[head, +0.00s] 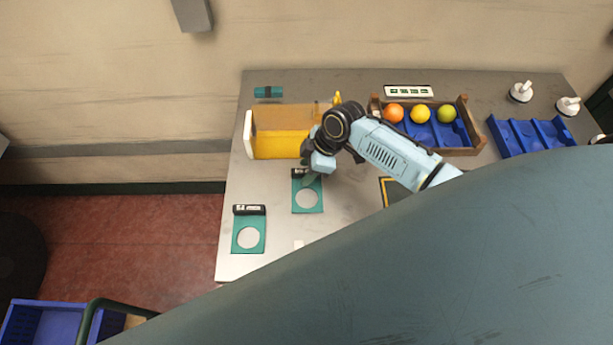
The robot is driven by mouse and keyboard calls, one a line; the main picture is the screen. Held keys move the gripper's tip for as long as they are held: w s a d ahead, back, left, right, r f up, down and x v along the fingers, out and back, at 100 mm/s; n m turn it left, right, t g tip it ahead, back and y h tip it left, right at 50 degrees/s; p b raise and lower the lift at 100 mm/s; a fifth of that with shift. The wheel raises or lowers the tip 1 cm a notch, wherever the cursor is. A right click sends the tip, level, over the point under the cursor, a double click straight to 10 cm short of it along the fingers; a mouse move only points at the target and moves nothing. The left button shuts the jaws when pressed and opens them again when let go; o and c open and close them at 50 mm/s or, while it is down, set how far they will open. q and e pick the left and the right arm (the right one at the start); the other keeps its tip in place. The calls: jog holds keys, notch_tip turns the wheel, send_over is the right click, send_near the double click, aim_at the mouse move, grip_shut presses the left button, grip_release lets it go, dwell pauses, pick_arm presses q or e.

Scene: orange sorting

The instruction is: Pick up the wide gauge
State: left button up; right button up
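Two teal gauge plates with round holes and dark handle ends lie on the table. One gauge (316,208) is near the middle, and the other gauge (241,221) lies at the table's front left. The front-left one's hole looks slightly larger, but I cannot tell surely which is the wide gauge. My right gripper (307,178) points down at the dark handle end of the middle gauge and partly covers it. Whether its fingers are open or closed on the handle is not clear. My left gripper is not in view.
A yellow bin (281,146) stands just behind the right gripper. A wooden-sided crate (466,128) holds orange, yellow and green fruit. A blue divided tray (535,137) is at the right. A teal cylinder (268,92) lies at the back left. A large grey shape blocks the lower right.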

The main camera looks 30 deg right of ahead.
grip_shut()
